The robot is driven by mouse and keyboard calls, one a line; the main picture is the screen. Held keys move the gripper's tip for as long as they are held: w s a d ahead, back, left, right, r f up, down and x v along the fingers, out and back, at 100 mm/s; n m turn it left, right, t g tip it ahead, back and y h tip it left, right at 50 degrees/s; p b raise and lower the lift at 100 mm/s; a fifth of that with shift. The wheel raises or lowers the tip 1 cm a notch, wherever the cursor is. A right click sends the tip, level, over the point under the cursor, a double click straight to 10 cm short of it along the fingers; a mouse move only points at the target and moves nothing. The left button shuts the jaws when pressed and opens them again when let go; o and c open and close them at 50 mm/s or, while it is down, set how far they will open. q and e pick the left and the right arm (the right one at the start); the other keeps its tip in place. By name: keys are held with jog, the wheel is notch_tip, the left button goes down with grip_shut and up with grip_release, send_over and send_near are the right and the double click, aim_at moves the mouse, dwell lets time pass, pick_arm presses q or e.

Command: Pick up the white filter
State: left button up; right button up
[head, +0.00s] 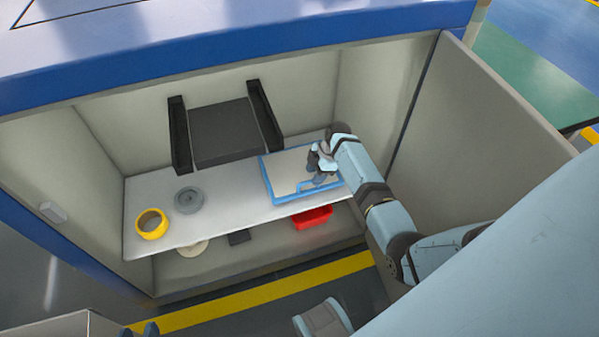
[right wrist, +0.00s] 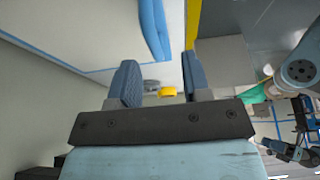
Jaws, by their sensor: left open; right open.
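A flat panel with a blue frame and a whitish middle (head: 285,172) lies on the right part of the shelf in the head view; it may be the white filter. A pale round disc (head: 193,249) sits below the shelf, partly hidden by its edge. My right gripper (head: 318,178) is open over the right side of the framed panel; contact cannot be told. In the right wrist view its two blue fingers (right wrist: 162,82) stand apart with nothing held between them. My left gripper (head: 138,330) is open at the bottom left edge, mostly cut off, away from the shelf.
On the shelf (head: 235,212) stand a yellow ring (head: 152,224) and a grey disc (head: 188,200). A dark bracket (head: 222,132) is behind. A red tray (head: 312,217) sits below. Cabinet walls and an open door (head: 490,140) flank my right arm.

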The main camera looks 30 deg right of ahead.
aim_at(309, 181)
jog(key=shift+w+a+f, duration=0.1)
jog(key=shift+a+f, duration=0.05)
jog(key=shift+f, duration=0.35)
jog(key=b+x, duration=0.2)
jog(key=shift+w+f, duration=0.25)
jog(key=shift+f, duration=0.1)
jog(key=shift+x, duration=0.8)
pick_arm(q)
jog(key=shift+w+d, duration=0.2)
pick_arm(e)
grip_shut()
